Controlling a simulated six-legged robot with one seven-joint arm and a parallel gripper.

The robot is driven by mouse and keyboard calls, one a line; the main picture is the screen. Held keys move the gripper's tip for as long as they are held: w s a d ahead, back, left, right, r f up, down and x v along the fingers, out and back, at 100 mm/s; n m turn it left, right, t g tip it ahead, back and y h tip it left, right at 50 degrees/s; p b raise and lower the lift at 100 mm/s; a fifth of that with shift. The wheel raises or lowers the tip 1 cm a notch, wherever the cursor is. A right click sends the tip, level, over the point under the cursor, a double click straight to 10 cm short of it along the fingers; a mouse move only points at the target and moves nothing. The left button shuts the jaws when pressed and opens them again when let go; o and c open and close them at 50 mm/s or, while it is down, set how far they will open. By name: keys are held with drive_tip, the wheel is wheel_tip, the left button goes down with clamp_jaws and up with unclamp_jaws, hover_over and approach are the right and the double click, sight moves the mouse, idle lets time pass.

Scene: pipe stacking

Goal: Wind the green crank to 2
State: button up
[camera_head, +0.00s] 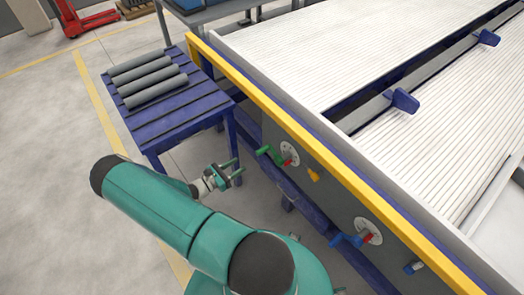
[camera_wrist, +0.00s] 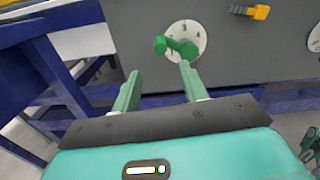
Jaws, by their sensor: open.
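The green crank (camera_head: 269,153) sits on a white round dial (camera_head: 290,154) on the grey side panel of the machine. A red part shows beside it on the dial in the head view. In the wrist view the green crank (camera_wrist: 176,47) lies across the dial (camera_wrist: 199,33), its knob toward the left; the dial marks are too small to read. My gripper (camera_head: 233,168) is open and empty, to the left of the crank and apart from it. In the wrist view its two fingers (camera_wrist: 158,85) point toward the panel, with the crank ahead, beyond the fingertips.
A blue crank (camera_head: 346,240) with its own dial (camera_head: 368,231) is further right on the panel. A yellow handle (camera_head: 313,174) sits between the dials. A yellow rail (camera_head: 330,160) runs above them. A blue table (camera_head: 172,128) with grey pipes (camera_head: 152,84) stands left.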

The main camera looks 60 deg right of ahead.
sight(257, 154)
drive_tip(key=x, duration=1.3)
drive_tip(key=shift+s+d, duration=0.1)
drive_tip(key=shift+d, duration=0.05)
clamp_jaws()
